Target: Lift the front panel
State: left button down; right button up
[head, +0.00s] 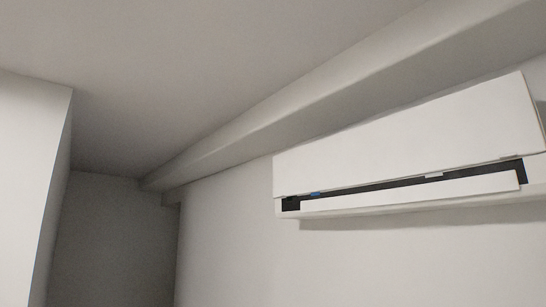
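A white wall-mounted unit is high on the wall at the right of the head view. Its broad white front panel (405,135) covers the upper part of the unit. A dark slot (400,188) runs below the panel's lower edge, with a small blue spot near its left end. A narrow white flap (410,193) lies along the slot. Neither of my grippers shows in the head view, and nothing touches the panel.
A beam (330,95) runs along the top of the wall above the unit. A white wall or cabinet side (30,180) stands at the left, with a darker recess (115,240) beside it. The space below the unit looks clear.

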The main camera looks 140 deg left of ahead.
aim_at(496, 119)
jog(key=u, duration=4.05)
